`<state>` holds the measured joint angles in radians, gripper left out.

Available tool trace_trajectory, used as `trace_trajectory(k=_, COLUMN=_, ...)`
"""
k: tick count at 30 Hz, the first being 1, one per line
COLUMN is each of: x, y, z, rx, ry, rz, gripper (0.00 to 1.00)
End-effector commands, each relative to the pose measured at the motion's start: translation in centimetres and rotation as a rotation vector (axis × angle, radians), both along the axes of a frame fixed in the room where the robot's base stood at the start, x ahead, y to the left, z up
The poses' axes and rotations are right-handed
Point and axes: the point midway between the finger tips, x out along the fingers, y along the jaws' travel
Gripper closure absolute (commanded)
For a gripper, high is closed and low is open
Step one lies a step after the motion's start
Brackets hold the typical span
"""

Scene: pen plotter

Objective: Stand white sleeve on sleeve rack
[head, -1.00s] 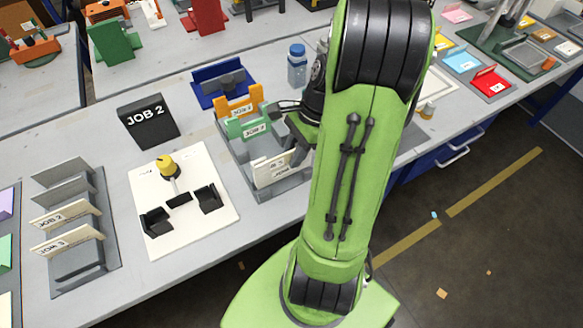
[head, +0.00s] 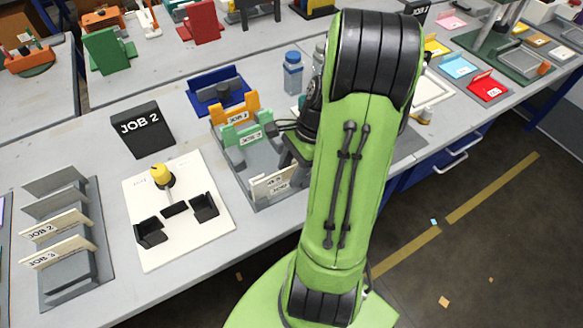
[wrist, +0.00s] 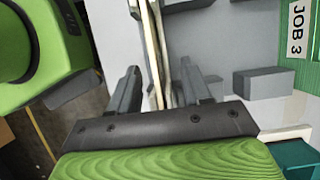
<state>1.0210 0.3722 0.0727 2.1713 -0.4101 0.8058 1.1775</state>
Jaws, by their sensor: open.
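The white sleeve (head: 270,184), with a dark-lettered label, stands at the near end of a grey rack (head: 262,160). Orange (head: 238,112) and green (head: 248,138) sleeves stand behind it in the same rack. In the wrist view the white sleeve (wrist: 157,50) shows nearly edge-on between the two fingers. My gripper (wrist: 163,85) is open, with one finger on each side of the sleeve and gaps visible. In the head view my arm hides the gripper's tips and the sleeve's right end. The sleeve's lower edge is hard to see.
A white board (head: 190,240) with black holders and a yellow-topped post lies between the racks. A JOB 2 sign (head: 142,128), blue holder (head: 218,92) and blue-capped bottle (head: 293,72) stand behind.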

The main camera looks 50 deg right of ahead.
Motion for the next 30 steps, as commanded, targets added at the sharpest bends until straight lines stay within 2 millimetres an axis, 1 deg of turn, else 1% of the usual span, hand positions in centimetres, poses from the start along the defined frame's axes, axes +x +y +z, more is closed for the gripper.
trace_trajectory(k=5, x=-0.3, y=-1.4, z=3.9, rx=-0.005, ry=-0.003, rz=-0.003, gripper=0.52)
trace_trajectory(k=6, x=-0.5, y=-1.9, z=5.0, rx=-0.005, ry=-0.003, rz=-0.004, gripper=0.52)
trace_trajectory(k=9, x=-0.8, y=-2.9, z=7.6, rx=-0.004, ry=-0.002, rz=-0.003, gripper=0.52)
trace_trajectory(k=12, x=-1.0, y=-3.7, z=9.6, rx=-0.004, ry=-0.001, rz=-0.002, gripper=0.52)
trace_trajectory(k=15, x=-1.2, y=-4.2, z=10.8, rx=-0.002, ry=0.0, rz=-0.003, gripper=0.52)
trace_trajectory(k=17, x=-1.3, y=-4.3, z=11.2, rx=-0.001, ry=-0.001, rz=0.0, gripper=0.52)
trace_trajectory(k=19, x=-1.0, y=-3.8, z=11.7, rx=-0.019, ry=-0.01, rz=0.034, gripper=0.52)
trace_trajectory(k=20, x=-0.7, y=-3.3, z=12.1, rx=-0.037, ry=-0.02, rz=0.069, gripper=0.52)
trace_trajectory(k=22, x=0.2, y=-0.9, z=13.6, rx=-0.107, ry=-0.061, rz=0.212, gripper=0.52)
trace_trajectory(k=23, x=0.6, y=0.5, z=14.4, rx=-0.148, ry=-0.086, rz=0.296, gripper=0.52)
trace_trajectory(k=24, x=0.9, y=2.6, z=15.6, rx=-0.208, ry=-0.125, rz=0.424, gripper=0.52)
trace_trajectory(k=25, x=0.9, y=4.3, z=16.4, rx=-0.255, ry=-0.156, rz=0.525, gripper=0.52)
trace_trajectory(k=26, x=0.8, y=5.9, z=17.2, rx=-0.302, ry=-0.19, rz=0.627, gripper=0.52)
trace_trajectory(k=27, x=0.5, y=8.0, z=18.1, rx=-0.365, ry=-0.237, rz=0.766, gripper=0.52)
trace_trajectory(k=28, x=0.0, y=9.5, z=18.8, rx=-0.413, ry=-0.274, rz=0.874, gripper=0.52)
trace_trajectory(k=29, x=-0.6, y=10.9, z=19.4, rx=-0.462, ry=-0.313, rz=0.981, gripper=0.52)
trace_trajectory(k=30, x=-1.6, y=12.6, z=20.0, rx=-0.528, ry=-0.366, rz=1.124, gripper=0.52)
